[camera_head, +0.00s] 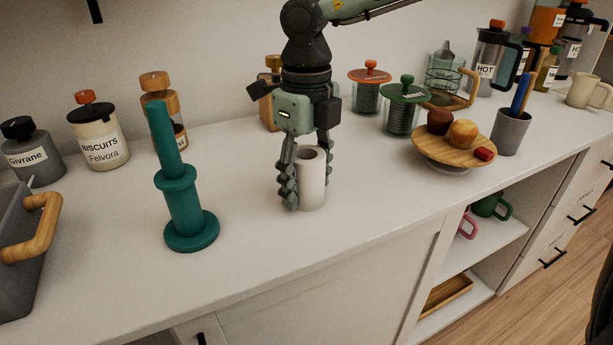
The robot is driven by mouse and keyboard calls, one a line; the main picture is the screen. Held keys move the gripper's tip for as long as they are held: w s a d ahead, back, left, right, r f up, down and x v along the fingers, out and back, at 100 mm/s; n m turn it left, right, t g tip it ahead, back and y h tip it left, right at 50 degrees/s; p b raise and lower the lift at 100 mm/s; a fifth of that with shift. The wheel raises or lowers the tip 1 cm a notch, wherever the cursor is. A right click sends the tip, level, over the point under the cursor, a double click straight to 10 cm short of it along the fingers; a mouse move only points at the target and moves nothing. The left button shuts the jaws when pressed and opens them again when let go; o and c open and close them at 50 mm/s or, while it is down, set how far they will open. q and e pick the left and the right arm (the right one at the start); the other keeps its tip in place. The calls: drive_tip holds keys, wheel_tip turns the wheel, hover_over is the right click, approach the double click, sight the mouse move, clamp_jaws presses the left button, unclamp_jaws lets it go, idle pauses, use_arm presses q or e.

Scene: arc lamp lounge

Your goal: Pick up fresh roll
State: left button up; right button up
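The fresh roll (312,184) is a white upright cylinder with a dark hole in its top. It stands on the white counter (245,265) near the middle of the view. My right gripper (307,182) points down from above, with one finger at the roll's left side and the other behind its right side. The roll is between the fingers, but I cannot tell whether both press on it. A teal stand (185,205) with a round base and a slightly tilted upright post is to the left of the roll. My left gripper is not in view.
Labelled jars (97,130) and a grey bin (20,260) with a wooden handle are at the left. A wooden stand (455,150) with round items and a grey cup (510,132) are to the right. Lidded glass jars (402,112) stand behind. The counter's front middle is clear.

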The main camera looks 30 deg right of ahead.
drive_tip(key=c, duration=0.7)
drive_tip(key=shift+c, duration=0.2)
drive_tip(key=shift+r, duration=0.1)
